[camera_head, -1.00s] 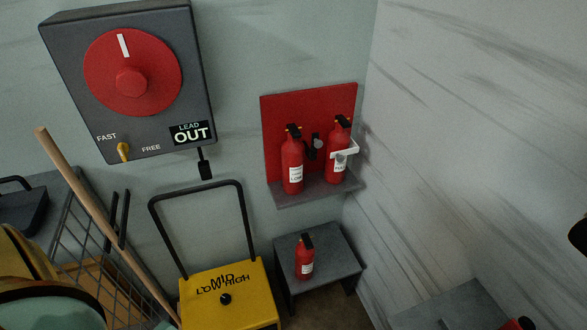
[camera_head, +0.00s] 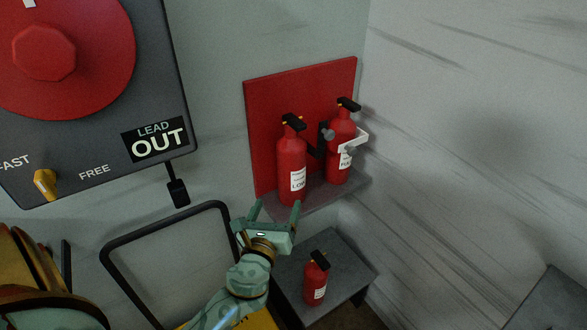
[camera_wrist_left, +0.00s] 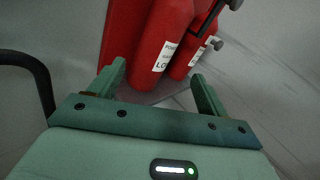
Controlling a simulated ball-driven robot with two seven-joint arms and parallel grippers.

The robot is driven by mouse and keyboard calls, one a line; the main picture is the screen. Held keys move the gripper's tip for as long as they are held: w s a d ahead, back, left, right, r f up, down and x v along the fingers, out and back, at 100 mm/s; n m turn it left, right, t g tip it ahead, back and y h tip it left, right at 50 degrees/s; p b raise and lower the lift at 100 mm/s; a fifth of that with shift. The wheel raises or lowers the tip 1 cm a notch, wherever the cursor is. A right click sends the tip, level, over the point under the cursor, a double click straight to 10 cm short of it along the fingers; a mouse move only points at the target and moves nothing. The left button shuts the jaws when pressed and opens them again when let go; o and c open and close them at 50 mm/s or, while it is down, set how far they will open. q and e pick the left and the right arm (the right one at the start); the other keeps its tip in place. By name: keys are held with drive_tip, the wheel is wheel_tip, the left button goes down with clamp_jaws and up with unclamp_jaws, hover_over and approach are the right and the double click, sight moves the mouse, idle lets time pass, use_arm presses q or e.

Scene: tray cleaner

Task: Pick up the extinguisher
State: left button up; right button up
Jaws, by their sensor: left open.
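Two red extinguishers stand on a grey wall shelf (camera_head: 318,194) in front of a red backboard (camera_head: 270,110). The left extinguisher (camera_head: 291,160) has a label starting "LO". The right extinguisher (camera_head: 340,132) has a white clip around its front. A smaller red extinguisher (camera_head: 315,280) stands on a grey stool (camera_head: 345,262) below. My left gripper (camera_head: 277,206) is open and empty, just in front of and below the left shelf extinguisher. In the left wrist view, this extinguisher (camera_wrist_left: 160,40) rises beyond my open fingers (camera_wrist_left: 158,80), tilted in the picture. My right gripper is out of view.
A grey box with a red dial (camera_head: 45,55) hangs at the upper left, a black plug (camera_head: 178,193) below it. A black handle frame (camera_head: 160,225) stands left of my gripper. The wall at right closes the corner. Another grey surface (camera_head: 560,300) is at lower right.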

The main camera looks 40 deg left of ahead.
sight(288, 175)
use_arm(q)
drive_tip(key=w+a, duration=0.1)
drive_tip(key=w, duration=0.2)
drive_tip(key=w+a+m+b, duration=0.1)
drive_tip(key=w, duration=0.2)
drive_tip(key=w+a+m, duration=0.1)
drive_tip(key=w+a, duration=0.1)
drive_tip(key=w, duration=0.1)
drive_tip(key=shift+w, duration=0.2)
drive_tip(key=shift+w+a+b, duration=0.2)
drive_tip(key=shift+w+b, duration=0.1)
drive_tip(key=shift+w, duration=0.25)
drive_tip(key=b+x, duration=0.1)
drive_tip(key=x, duration=0.3)
drive_tip(key=shift+w+f+b, duration=0.25)
drive_tip(key=shift+w+b, duration=0.1)
drive_tip(key=shift+w, duration=0.05)
drive_tip(key=shift+w+a, duration=0.15)
drive_tip(key=shift+r, duration=0.15)
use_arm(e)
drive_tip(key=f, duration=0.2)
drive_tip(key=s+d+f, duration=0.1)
